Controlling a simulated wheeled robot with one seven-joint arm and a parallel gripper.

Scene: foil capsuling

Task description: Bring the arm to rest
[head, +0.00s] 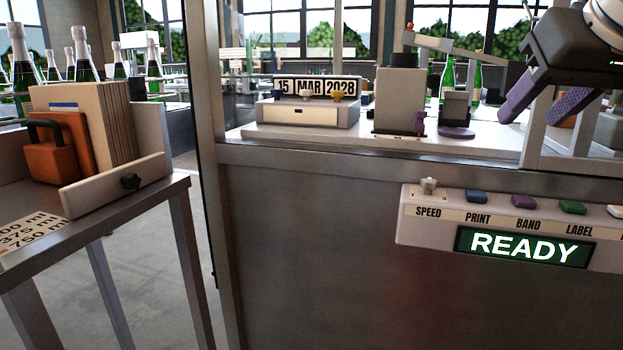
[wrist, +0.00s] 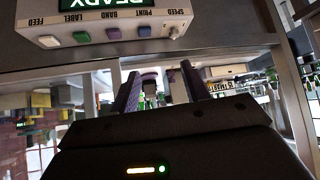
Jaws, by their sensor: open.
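My gripper (head: 545,104) is at the upper right of the head view, dark with two purple-grey fingers. The fingers are apart and nothing is between them. In the wrist view my gripper (wrist: 162,88) also shows its two fingers spread and empty, with the control panel upside down above. The gripper is in the air over the right side of the machine counter, above the control panel (head: 415,235). I see no contact between the fingers and anything.
A date block (head: 309,115) reading 15 MAR 2028 and a grey block (head: 400,100) stand on the white counter (head: 350,140). A side table (head: 120,207) at left holds an orange weight-like object (head: 62,147). Bottles stand behind.

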